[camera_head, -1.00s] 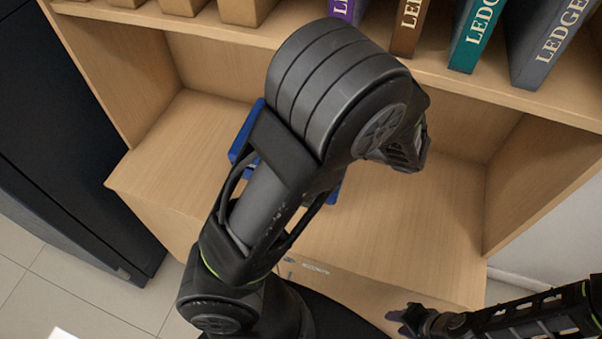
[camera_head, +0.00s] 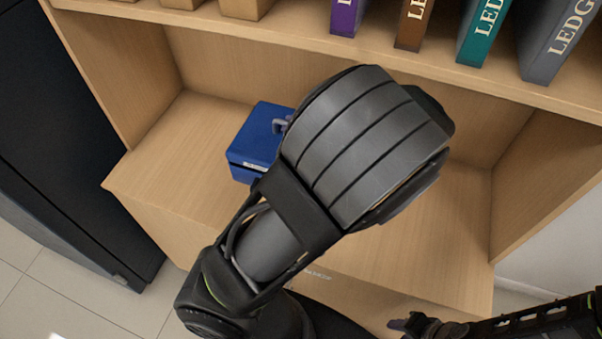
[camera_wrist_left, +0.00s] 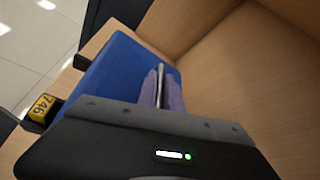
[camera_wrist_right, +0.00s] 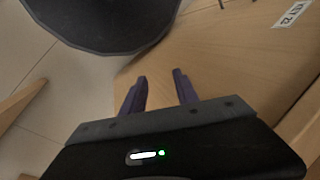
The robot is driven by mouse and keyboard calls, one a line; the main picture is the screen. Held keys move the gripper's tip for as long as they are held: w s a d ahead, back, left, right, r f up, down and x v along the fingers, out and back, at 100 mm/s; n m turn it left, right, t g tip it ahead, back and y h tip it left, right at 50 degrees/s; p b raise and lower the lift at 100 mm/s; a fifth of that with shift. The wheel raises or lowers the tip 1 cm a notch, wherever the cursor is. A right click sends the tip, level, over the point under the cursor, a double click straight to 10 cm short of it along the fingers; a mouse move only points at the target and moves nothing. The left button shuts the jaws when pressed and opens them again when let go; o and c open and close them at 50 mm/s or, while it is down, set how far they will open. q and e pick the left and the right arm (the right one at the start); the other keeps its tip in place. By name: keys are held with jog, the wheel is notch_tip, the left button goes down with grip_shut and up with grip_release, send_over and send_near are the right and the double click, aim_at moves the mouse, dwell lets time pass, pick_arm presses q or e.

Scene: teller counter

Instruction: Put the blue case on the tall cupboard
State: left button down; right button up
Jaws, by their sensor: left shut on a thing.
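The blue case (camera_head: 255,150) sits on the wooden ledge in the left part of the open bay; my left arm hides its right part. In the left wrist view, my left gripper (camera_wrist_left: 162,82) is shut on the thin grey handle of the blue case (camera_wrist_left: 112,70). In the head view my own arm covers most of this gripper. My right gripper (camera_wrist_right: 160,92) is open and empty, with its purple fingers apart. It also shows low at the right in the head view (camera_head: 402,325). I cannot tell which furniture here is the tall cupboard.
A shelf above the bay holds ledger binders (camera_head: 415,22) and light wooden blocks (camera_head: 240,8). A dark cabinet (camera_head: 60,140) stands at the left. The ledge's right part (camera_head: 440,220) is bare. A yellow 746 tag (camera_wrist_left: 44,108) shows in the left wrist view.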

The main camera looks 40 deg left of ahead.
pick_arm(q)
jog(key=shift+f+b, duration=0.35)
jog(key=shift+f, duration=2.7)
jog(key=shift+f, duration=1.9)
jog(key=c, duration=1.9)
grip_release()
jog(key=shift+f, duration=0.1)
jog(key=o, duration=0.4)
jog(key=v, duration=1.2)
jog(key=shift+s, duration=0.1)
